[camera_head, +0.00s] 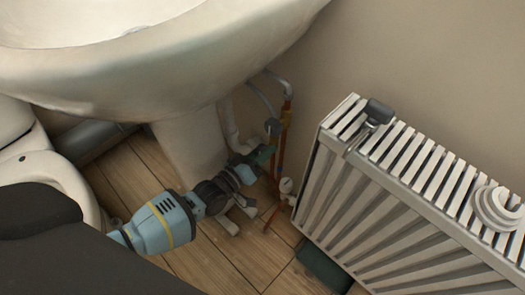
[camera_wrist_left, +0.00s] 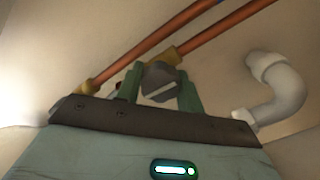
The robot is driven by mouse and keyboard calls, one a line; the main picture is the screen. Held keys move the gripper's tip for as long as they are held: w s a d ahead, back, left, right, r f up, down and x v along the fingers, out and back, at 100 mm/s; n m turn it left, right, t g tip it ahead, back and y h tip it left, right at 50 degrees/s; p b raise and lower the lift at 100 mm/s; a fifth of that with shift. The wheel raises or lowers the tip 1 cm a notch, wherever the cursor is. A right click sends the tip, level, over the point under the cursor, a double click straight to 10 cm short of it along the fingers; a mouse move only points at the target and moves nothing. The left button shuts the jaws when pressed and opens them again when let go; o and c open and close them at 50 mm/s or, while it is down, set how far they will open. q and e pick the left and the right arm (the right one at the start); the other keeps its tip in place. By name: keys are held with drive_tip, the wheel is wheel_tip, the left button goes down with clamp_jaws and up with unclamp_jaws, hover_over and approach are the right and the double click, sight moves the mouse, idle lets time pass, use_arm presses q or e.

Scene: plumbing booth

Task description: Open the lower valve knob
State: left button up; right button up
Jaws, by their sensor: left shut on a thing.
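My left gripper (camera_head: 264,156) reaches in under the sink to the copper pipes, its green fingertips at the pipework. In the left wrist view the two green fingers (camera_wrist_left: 162,90) are shut on a dark grey valve knob (camera_wrist_left: 160,84), one finger on each side of it. In the head view this lower knob is hidden behind the fingers. Another dark grey knob (camera_head: 272,127) shows just above the fingertips on the pipes. My right gripper is not in view.
The white sink (camera_head: 180,65) overhangs my left arm, with its pedestal (camera_head: 190,145) behind. A white radiator (camera_head: 390,200) stands close on the right, with a grey tool (camera_head: 378,112) and a white roll (camera_head: 497,208) on top. A white drain pipe (camera_wrist_left: 283,88) curves beside the knob.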

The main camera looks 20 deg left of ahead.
use_arm(q)
drive_tip(key=shift+f, duration=0.1)
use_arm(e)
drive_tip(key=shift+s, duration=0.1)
use_arm(q)
drive_tip(key=o, duration=0.8)
drive_tip(key=shift+s, duration=0.1)
drive_tip(key=shift+o, duration=1)
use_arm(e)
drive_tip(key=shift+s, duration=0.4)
use_arm(q)
drive_tip(key=p+v, duration=0.2)
drive_tip(key=v, duration=0.5)
drive_tip(key=shift+s+a+p, duration=0.15)
drive_tip(key=shift+s+p, duration=0.15)
drive_tip(key=shift+s, duration=0.05)
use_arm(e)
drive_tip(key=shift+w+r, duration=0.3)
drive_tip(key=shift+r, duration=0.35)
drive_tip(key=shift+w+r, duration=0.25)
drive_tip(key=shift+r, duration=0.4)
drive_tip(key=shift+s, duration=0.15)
